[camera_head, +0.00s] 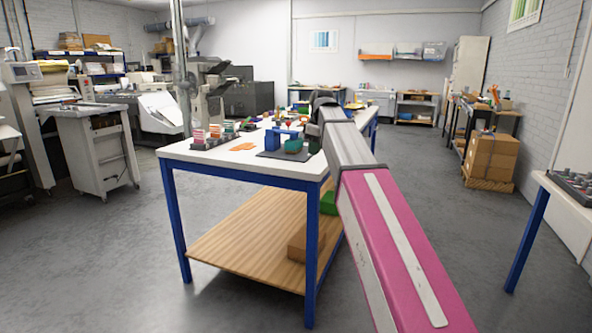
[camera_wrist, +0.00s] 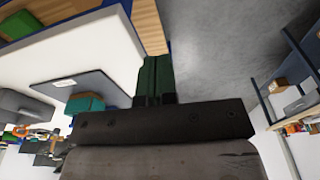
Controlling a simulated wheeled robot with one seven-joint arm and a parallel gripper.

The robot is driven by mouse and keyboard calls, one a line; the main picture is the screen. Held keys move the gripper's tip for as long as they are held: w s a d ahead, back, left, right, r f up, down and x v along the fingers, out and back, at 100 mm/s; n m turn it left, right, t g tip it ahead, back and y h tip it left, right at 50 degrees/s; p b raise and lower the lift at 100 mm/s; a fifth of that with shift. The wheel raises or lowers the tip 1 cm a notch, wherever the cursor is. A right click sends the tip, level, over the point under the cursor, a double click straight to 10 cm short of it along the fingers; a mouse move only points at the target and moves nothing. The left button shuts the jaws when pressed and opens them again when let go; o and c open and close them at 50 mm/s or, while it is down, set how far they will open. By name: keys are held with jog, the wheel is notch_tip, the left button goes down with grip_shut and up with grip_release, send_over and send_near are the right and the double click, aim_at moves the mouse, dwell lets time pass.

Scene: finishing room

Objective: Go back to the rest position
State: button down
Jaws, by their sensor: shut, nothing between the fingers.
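My gripper (camera_wrist: 155,76) shows in the wrist view, its dark green fingers together with nothing between them. Beyond them, the fingers point toward the edge of the white table and the wooden shelf below. The table also shows in the wrist view (camera_wrist: 100,50). I cannot tell the exact gap between the gripper and the table edge.
A dark mat (camera_head: 270,154) with a teal bin (camera_head: 294,146) and blue pieces lies on the table. A wooden lower shelf (camera_head: 235,248) holds a cardboard box. Another table (camera_head: 563,190) stands at the right. Grey floor (camera_head: 455,230) lies open between the tables.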

jog(key=s+d+f+m, duration=0.2)
jog(key=f, duration=0.6)
jog(key=s+d+f+m, duration=0.2)
jog(key=s+f, duration=0.1)
jog(key=f, duration=0.6)
jog(key=s+d+f+m, duration=0.2)
jog(key=d+f, duration=0.1)
jog(key=f, duration=0.5)
jog(key=s+d+f+m, duration=0.2)
jog(key=s+f+m, duration=0.1)
jog(key=s+f, duration=0.4)
jog(key=s+d+f+m+h, duration=0.1)
jog(key=s+d+f+m, duration=0.2)
jog(key=s+f, duration=0.5)
notch_tip(320, 180, down, 5)
jog(key=shift+s+d+r+m+g, duration=0.15)
jog(key=shift+d+m+g, duration=0.15)
jog(key=shift+m, duration=0.1)
